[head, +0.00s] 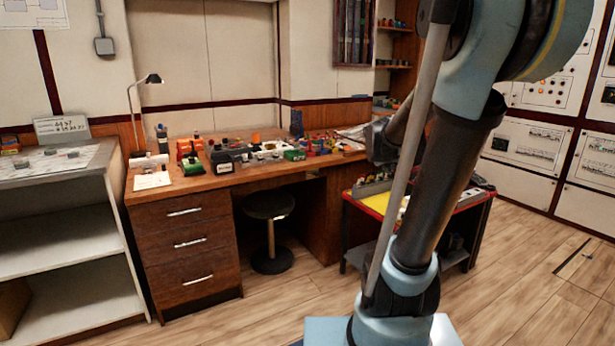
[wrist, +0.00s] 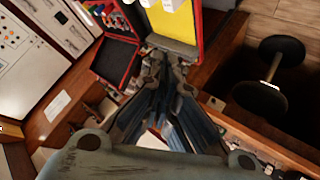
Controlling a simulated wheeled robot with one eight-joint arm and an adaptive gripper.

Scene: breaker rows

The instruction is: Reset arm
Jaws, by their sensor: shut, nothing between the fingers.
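My blue and black arm (head: 450,175) stands in the right half of the head view, bent, with its upper joint at the top edge. My gripper (wrist: 166,66) reaches up from the bottom of the wrist view, with its fingertips close together and nothing held. In the head view a dark part of my gripper (head: 380,142) shows left of the arm, over the right end of the desk, partly hidden by the arm and a grey rod.
A wooden desk (head: 184,238) with several small coloured parts stands at the back. A red-edged cart with a yellow surface (head: 378,202) is beside it. Breaker panels (head: 525,143) line the right wall. Wooden floor (head: 530,250) is open at right.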

